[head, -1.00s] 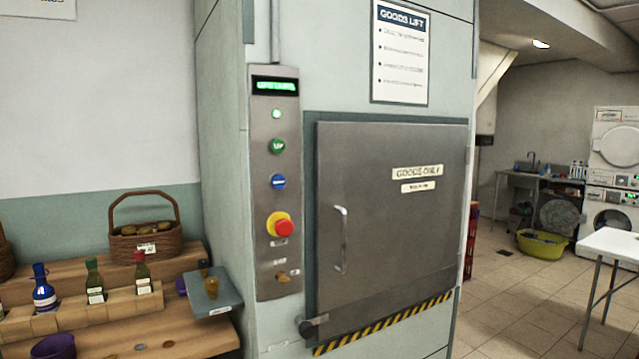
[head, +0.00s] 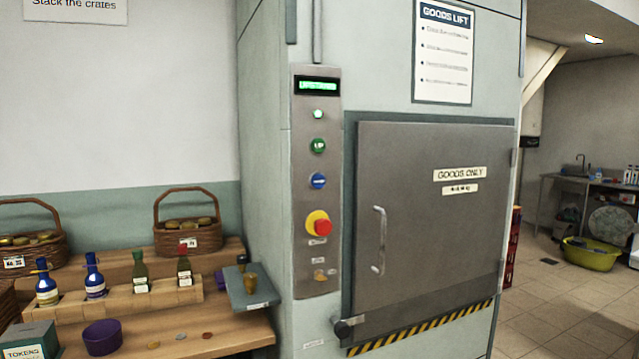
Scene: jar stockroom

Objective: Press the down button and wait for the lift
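The goods lift has a grey metal door (head: 430,225) with a vertical handle (head: 379,240), and the door is shut. Left of it is a steel control panel (head: 318,260). The panel has a lit green display (head: 317,86) that seems to read "UPSTAIRS", and a small lit green lamp (head: 318,114). Below are a green button (head: 317,145) marked "UP", a blue button (head: 318,181) whose label is too blurred to read, and a red stop knob (head: 323,227) on a yellow base. Neither of my grippers is in view.
A wooden counter (head: 220,333) left of the lift holds bottles, a purple bowl (head: 102,337), wicker baskets (head: 188,238) and a token box (head: 30,342). Open tiled floor (head: 540,300) lies right of the lift, with a yellow-green tub (head: 590,255) further back.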

